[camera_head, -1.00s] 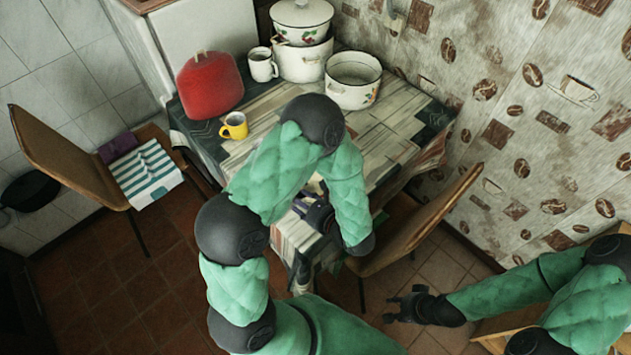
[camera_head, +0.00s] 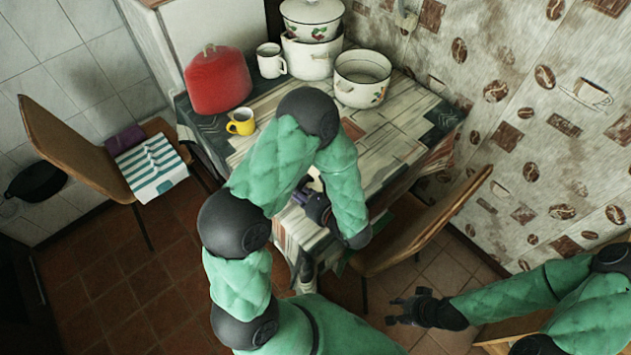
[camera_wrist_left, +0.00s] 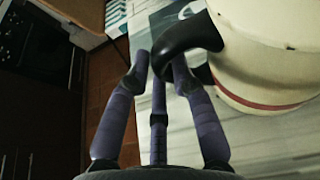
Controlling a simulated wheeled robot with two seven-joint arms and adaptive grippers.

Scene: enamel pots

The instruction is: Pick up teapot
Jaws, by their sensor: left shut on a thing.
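The teapot (camera_wrist_left: 262,45) shows in the left wrist view at the upper right, a cream enamel body with a red band and a black curved handle (camera_wrist_left: 190,36). My left gripper (camera_wrist_left: 165,62) is shut on the handle, its purple-grey fingers around it. In the head view my left gripper (camera_head: 318,207) is at the table's front edge, partly behind my left arm. The teapot is hidden there by the arm. My right gripper (camera_head: 408,308) is low at the right, away from the table, its fingers spread and empty.
The table (camera_head: 405,130) holds a red cover (camera_head: 217,82), a yellow mug (camera_head: 241,122), a white mug (camera_head: 270,61), an open white pot (camera_head: 362,80) and stacked enamel pots (camera_head: 311,50). A chair (camera_head: 420,225) stands close at the right; another (camera_head: 75,145) stands at the left.

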